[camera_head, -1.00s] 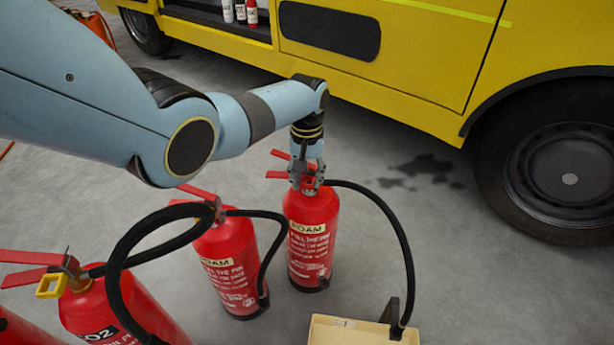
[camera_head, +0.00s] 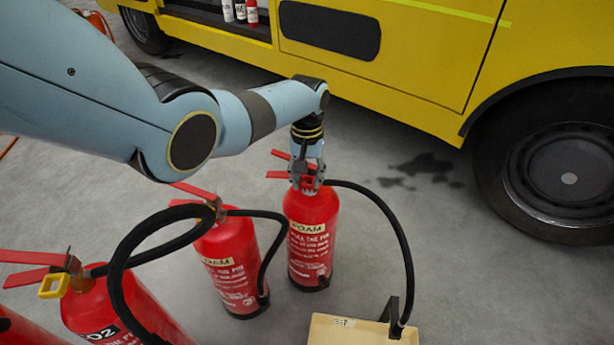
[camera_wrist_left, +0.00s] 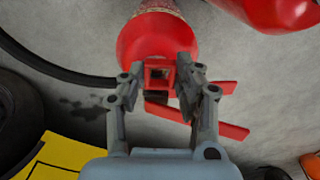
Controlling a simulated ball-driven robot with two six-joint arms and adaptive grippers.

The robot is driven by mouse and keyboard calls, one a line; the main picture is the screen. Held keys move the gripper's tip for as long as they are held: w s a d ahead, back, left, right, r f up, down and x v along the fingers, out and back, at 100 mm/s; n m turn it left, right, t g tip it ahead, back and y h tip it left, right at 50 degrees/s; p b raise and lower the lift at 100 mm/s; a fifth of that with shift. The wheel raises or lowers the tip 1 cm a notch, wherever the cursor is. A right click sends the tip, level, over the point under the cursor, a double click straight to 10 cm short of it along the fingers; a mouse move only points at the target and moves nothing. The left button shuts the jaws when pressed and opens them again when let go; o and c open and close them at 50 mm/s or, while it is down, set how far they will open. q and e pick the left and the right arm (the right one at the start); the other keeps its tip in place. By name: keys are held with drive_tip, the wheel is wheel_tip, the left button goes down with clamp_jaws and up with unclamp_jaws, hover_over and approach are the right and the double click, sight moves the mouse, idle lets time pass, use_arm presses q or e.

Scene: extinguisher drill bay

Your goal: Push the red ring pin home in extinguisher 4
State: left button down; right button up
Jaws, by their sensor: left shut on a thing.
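The rightmost FOAM extinguisher (camera_head: 308,215) stands upright on the floor, with red levers at its head and a black hose to the right. It also shows in the left wrist view (camera_wrist_left: 152,36). I see no number 4 on it. My left gripper (camera_head: 305,182) points down at its head. In the left wrist view my left gripper (camera_wrist_left: 160,86) is shut on the red ring pin (camera_wrist_left: 158,70), whose squarish ring lies between the fingertips in front of the red body. The pin's shaft and hole are hidden, so I cannot tell how deep it sits. My right gripper is not in view.
Another FOAM extinguisher (camera_head: 228,258) stands close to the left, and a CO2 one (camera_head: 100,310) with a yellow ring is further left. A pale tray (camera_head: 345,334) lies in front. A yellow truck (camera_head: 430,60) stands behind. Floor is clear on the right.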

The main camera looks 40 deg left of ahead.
use_arm(q)
drive_tip(key=c, duration=0.9)
unclamp_jaws()
drive_tip(key=shift+o, duration=0.2)
drive_tip(key=shift+w+r, duration=0.1)
drive_tip(key=shift+r, duration=0.05)
wheel_tip(320, 180, up, 12)
